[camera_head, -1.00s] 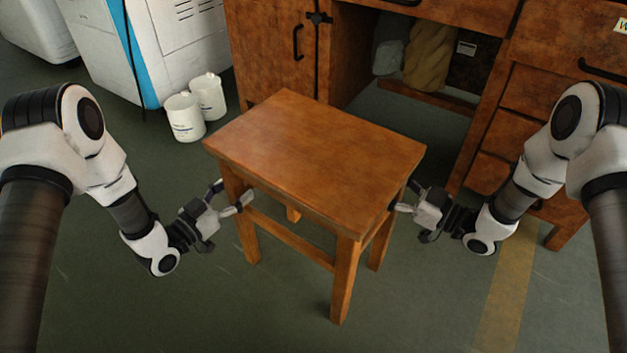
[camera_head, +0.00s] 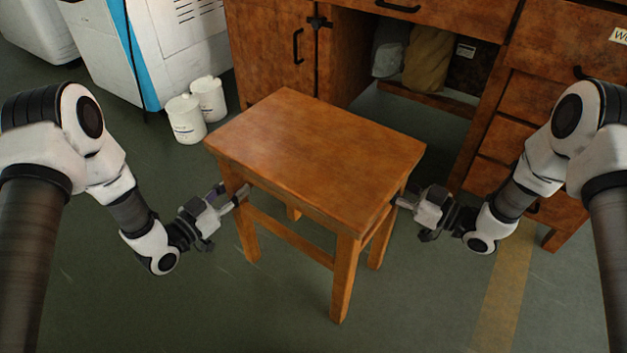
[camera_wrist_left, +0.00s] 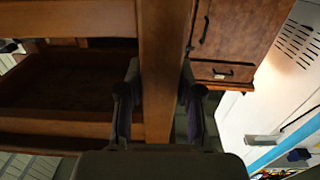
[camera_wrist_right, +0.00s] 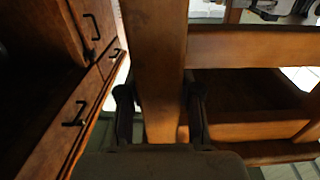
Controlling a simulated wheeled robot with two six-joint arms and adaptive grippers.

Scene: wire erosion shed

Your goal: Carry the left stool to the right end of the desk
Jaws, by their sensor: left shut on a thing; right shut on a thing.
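The wooden stool (camera_head: 315,155) stands upright in front of me in the head view, with a square brown seat, legs and side rails. My left gripper (camera_head: 243,194) is shut on its left leg just below the seat. That leg (camera_wrist_left: 165,70) runs between the fingers in the left wrist view. My right gripper (camera_head: 397,203) is shut on a leg on the right side, and this leg (camera_wrist_right: 158,70) shows between the fingers in the right wrist view. I cannot tell whether the feet touch the floor. The wooden desk (camera_head: 270,45) stands behind the stool, its right end beyond the view.
Two white tubs (camera_head: 186,119) (camera_head: 208,98) stand on the floor left of the desk, beside a white and blue machine (camera_head: 175,45). Sacks (camera_head: 427,60) lie in the desk's knee space. The green floor around the stool is clear, with a yellow stripe (camera_head: 505,285) at right.

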